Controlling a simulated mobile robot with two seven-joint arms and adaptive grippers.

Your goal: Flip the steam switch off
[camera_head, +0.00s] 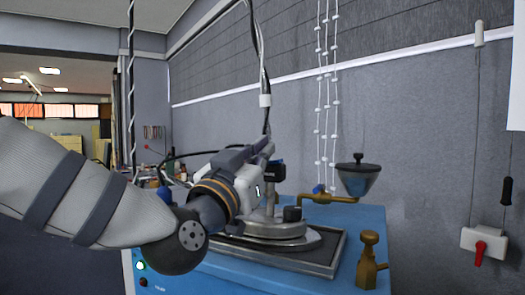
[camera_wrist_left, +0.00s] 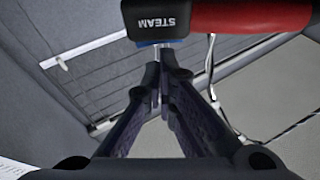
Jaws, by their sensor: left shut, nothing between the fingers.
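A black block lettered STEAM (camera_wrist_left: 158,20) fills the top of the left wrist view, with its lettering upside down. A thick red handle-like part (camera_wrist_left: 250,15) joins its right side. My left gripper (camera_wrist_left: 158,70) is shut and empty, its fingertips just below the block in that view. I cannot tell whether they touch it. In the head view my left gripper (camera_head: 265,148) is above the blue machine (camera_head: 215,270), beside a small dark block (camera_head: 276,172) on a post. Its red part does not show there. My right gripper is out of view.
A round metal piece with a black knob (camera_head: 292,214) sits on a framed plate (camera_head: 320,266). A brass fitting (camera_head: 370,262) and a funnel (camera_head: 357,180) stand at the right. A white wall box with a red lever (camera_head: 479,252) is farther right. Cables hang above my gripper.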

